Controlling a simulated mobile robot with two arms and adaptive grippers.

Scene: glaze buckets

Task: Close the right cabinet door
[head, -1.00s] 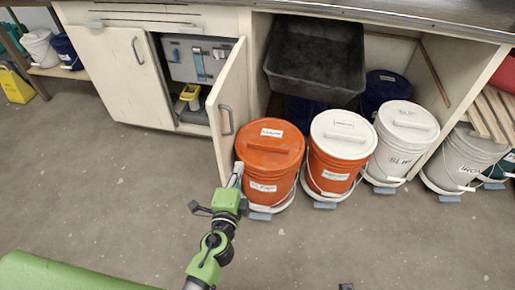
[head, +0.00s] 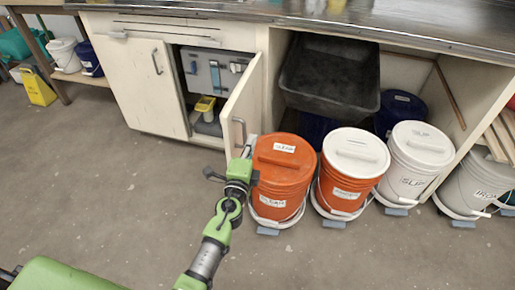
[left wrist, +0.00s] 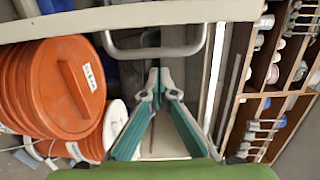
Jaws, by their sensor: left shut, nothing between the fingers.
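The right cabinet door (head: 243,105) stands open in the head view, swung outward from the white cabinet, with a metal bar handle (head: 238,133) on its face. My left gripper (head: 250,146) is at the door's lower part, near the handle and beside the left orange bucket. In the left wrist view the handle (left wrist: 155,53) lies just beyond the fingertips of my left gripper (left wrist: 160,76). Its fingers are together with nothing between them. I cannot tell whether they touch the door or handle. My right gripper is not in view.
An orange-lidded bucket (head: 280,180) stands close to the right of my gripper. The left cabinet door (head: 140,75) is closed. The floor (head: 110,200) at left is clear.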

